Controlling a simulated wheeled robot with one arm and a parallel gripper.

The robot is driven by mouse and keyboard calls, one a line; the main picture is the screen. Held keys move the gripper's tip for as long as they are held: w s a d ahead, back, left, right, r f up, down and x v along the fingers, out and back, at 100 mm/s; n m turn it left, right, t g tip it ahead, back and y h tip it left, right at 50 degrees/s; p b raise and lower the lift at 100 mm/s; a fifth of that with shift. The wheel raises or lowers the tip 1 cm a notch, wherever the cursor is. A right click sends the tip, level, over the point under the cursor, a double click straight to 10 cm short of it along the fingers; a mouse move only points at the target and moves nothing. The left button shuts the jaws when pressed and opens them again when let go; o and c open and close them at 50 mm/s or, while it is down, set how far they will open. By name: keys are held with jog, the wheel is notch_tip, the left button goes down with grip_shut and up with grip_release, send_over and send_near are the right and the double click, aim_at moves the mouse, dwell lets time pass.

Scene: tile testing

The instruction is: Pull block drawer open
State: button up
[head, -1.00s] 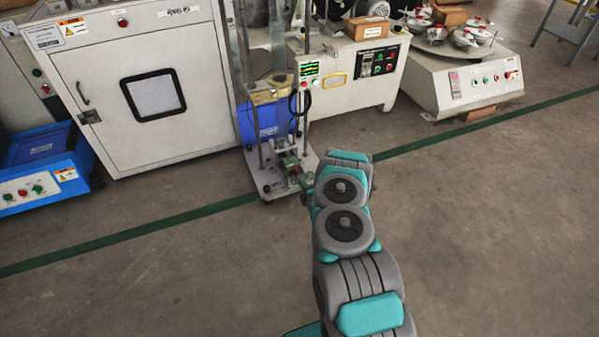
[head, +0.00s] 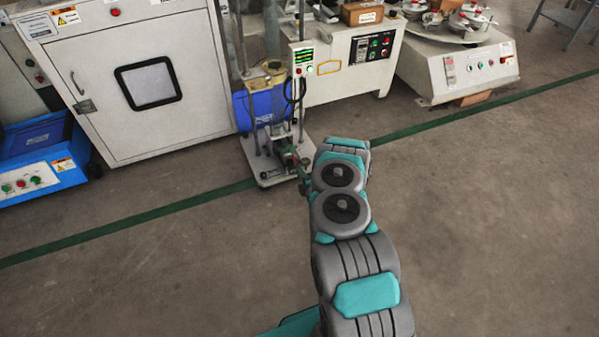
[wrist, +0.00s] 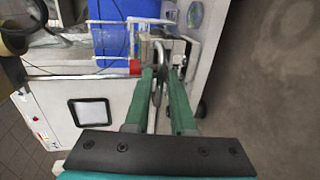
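My gripper (wrist: 161,75) shows in the wrist view as two green fingers with a gap between them. A thin curved metal piece (wrist: 159,55) stands between and just beyond the fingertips; I cannot tell whether either finger touches it. In the head view my arm reaches to the low base plate (head: 268,178) of a testing stand, and the gripper there is small and partly hidden by my wrist. No part can be clearly made out as the block drawer.
A white cabinet (head: 205,105) with a dark-framed window stands left of the stand. A white control box (head: 340,75) and a round-topped machine (head: 468,72) stand behind and right. A blue unit (head: 35,160) is far left. The floor in front and right is open.

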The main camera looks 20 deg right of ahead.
jog(key=p+v, duration=0.1)
jog(key=v, duration=0.6)
jog(key=shift+s, duration=0.1)
jog(key=w+a+r+m+g+y, duration=0.1)
jog(key=w+a+r+m+g, duration=0.4)
jog(key=r, duration=0.6)
jog(key=s+a+r+m+g, duration=0.1)
jog(key=s+a+r+g, duration=0.15)
jog(key=r, duration=0.45)
jog(key=s+a+r+m+g, duration=0.1)
jog(key=s+a+r, duration=0.2)
jog(key=r, duration=0.3)
jog(key=s+a+r+m+g, duration=0.1)
jog(key=s+r+m+g, duration=0.2)
jog(key=s+r, duration=0.4)
jog(key=s+a+r+m+g+h, duration=0.1)
jog(key=s+r+m+g, duration=0.2)
jog(key=s, duration=1.9)
jog(key=s+a+r+m+g, duration=0.2)
jog(key=s+r+m, duration=0.3)
jog(key=s+r, duration=0.6)
jog(key=s+g, duration=0.1)
jog(key=s, duration=0.3)
jog(key=shift+s+h, duration=0.25)
jog(key=shift+h, duration=0.05)
